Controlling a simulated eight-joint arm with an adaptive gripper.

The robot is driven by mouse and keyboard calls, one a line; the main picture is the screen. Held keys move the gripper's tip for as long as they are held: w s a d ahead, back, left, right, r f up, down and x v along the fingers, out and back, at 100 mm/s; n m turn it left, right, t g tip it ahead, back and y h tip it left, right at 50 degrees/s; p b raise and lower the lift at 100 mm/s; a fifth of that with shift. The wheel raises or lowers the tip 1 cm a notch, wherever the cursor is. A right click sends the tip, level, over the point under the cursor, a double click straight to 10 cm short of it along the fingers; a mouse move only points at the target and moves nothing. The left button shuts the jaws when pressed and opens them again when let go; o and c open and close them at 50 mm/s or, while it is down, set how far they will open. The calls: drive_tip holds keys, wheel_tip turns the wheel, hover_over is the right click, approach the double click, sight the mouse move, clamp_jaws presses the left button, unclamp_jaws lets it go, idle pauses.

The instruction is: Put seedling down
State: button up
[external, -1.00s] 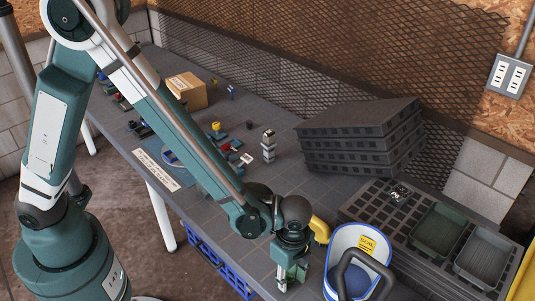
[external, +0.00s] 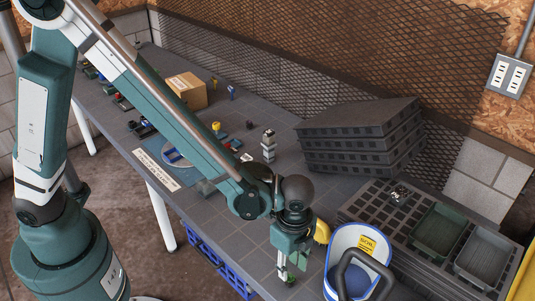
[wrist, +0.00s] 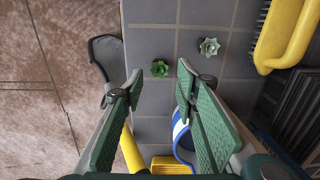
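A dark green seedling (wrist: 159,68) is on the grey tiled tabletop in the wrist view, between and beyond my fingertips, with gaps on both sides. A paler green seedling (wrist: 209,47) is on the tabletop to its upper right. My gripper (wrist: 159,80) is open, with its green pads apart and nothing held. In the external view my gripper (external: 284,268) points down over the table's near edge, left of the soil bucket. A small green seedling (external: 291,281) shows beside its fingertips; I cannot tell which of the two it is.
Black seedling trays (external: 358,150) are stacked at the back. Green (external: 437,231) and grey (external: 485,257) containers are at right. The table edge is close by.

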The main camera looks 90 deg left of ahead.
sight(288, 273)
drive_tip(key=shift+r+p, duration=0.35)
drive_tip(key=shift+r, duration=2.5)
drive_tip(key=s+a+r+n+t, duration=0.1)
drive_tip(key=s+r+n, duration=0.1)
drive_tip(key=s+r, duration=0.45)
drive_tip(key=s+r+n+t, duration=0.2)
drive_tip(key=s+r, duration=0.2)
drive_tip(key=r, duration=0.5)
drive_tip(key=s+r+n+t, duration=0.2)
drive_tip(key=s+r, duration=0.1)
drive_tip(key=s, duration=0.5)
drive_tip(key=s+a+r+n+t, duration=0.1)
drive_tip(key=s+r+n+t, duration=0.1)
drive_tip(key=s, duration=0.7)
drive_tip(key=shift+r+n, duration=0.5)
drive_tip(key=shift+r, duration=0.4)
drive_tip(key=shift+a, duration=0.1)
